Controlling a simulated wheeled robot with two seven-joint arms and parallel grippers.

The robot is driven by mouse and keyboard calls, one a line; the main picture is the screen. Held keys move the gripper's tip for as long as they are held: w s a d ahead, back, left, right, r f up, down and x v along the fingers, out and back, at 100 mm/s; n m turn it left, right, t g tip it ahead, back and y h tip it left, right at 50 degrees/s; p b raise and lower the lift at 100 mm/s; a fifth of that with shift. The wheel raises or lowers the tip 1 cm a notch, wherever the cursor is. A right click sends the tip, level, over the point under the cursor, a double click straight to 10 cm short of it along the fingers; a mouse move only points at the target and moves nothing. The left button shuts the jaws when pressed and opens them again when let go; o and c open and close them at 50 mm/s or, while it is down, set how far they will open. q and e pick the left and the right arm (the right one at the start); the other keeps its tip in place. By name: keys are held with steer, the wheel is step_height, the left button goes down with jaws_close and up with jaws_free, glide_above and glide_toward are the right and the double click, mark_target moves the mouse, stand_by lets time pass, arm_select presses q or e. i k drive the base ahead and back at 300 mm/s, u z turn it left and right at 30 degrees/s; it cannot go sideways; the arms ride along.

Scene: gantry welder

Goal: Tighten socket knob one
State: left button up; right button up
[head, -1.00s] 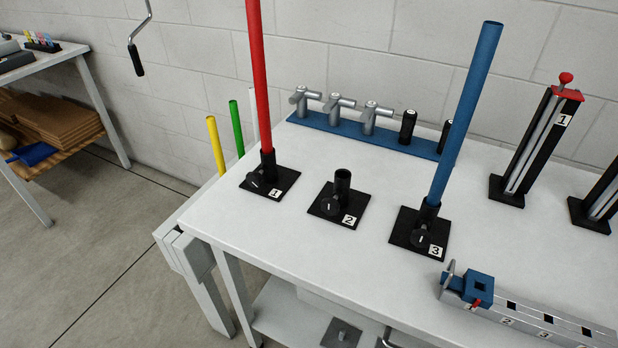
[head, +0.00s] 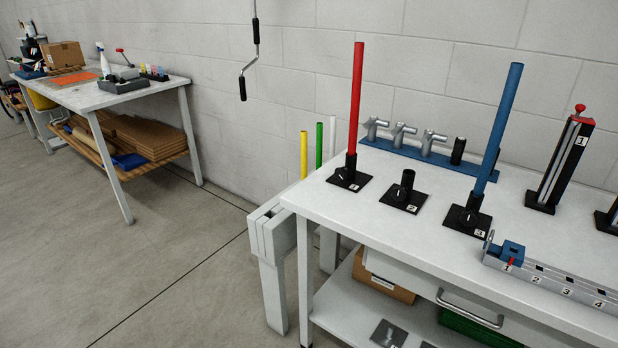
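Socket one (head: 350,179) is a black square base with a short upright sleeve, labelled 1, near the left end of the white table (head: 340,208). A red rod (head: 356,97) stands upright in it. Its small black knob (head: 345,174) is on the front left of the sleeve; how tight it is cannot be seen. Socket two (head: 404,195) is empty. Socket three (head: 468,216) holds a blue rod (head: 500,125) that leans to the right. Neither of my grippers is in view.
A blue rack with several grey T-shaped parts (head: 402,135) stands along the back. A numbered rail (head: 550,277) lies at the front right. Yellow (head: 304,155) and green rods stand beyond the left end. The floor (head: 180,270) on the left is clear.

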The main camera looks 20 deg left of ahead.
mark_target(341, 173)
steer(key=u, duration=0.95)
steer(key=i, duration=0.45)
steer(key=u, duration=0.05)
